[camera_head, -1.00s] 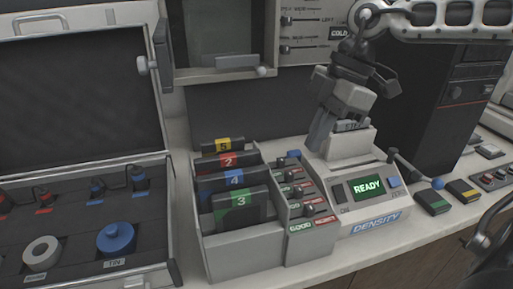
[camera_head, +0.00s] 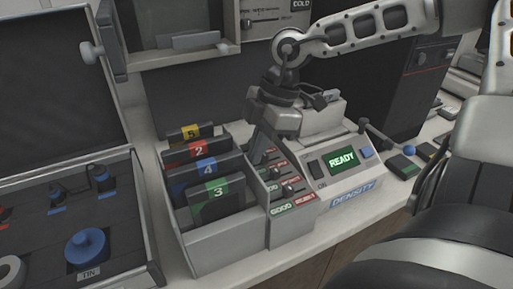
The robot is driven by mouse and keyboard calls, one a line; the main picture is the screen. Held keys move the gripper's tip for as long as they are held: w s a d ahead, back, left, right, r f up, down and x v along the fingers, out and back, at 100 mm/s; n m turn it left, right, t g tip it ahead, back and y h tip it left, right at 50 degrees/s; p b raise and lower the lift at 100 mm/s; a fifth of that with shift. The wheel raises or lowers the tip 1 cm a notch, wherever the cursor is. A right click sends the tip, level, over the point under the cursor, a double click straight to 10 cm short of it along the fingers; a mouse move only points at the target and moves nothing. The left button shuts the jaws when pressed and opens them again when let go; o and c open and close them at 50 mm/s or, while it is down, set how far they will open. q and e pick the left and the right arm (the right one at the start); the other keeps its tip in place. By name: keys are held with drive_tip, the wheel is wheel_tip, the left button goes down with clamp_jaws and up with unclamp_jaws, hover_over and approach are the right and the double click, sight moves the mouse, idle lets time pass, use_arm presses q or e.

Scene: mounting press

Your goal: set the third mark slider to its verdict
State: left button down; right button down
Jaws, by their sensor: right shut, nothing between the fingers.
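The mark slider panel (camera_head: 283,205) stands between the card rack and the density meter. It has several slider rows, with GOOD and REJECT labels at the front end. Dark knobs show on the front rows, one of them (camera_head: 289,188) near the middle of its row. My right gripper (camera_head: 256,158) is shut and empty, pointing down at the back rows of the panel. It hides the rear knobs, and I cannot tell whether it touches one. My left gripper is not in view.
The card rack (camera_head: 212,243) holds numbered cards 5, 2, 4 and 3 just left of the panel. An open case (camera_head: 125,263) lies at left.

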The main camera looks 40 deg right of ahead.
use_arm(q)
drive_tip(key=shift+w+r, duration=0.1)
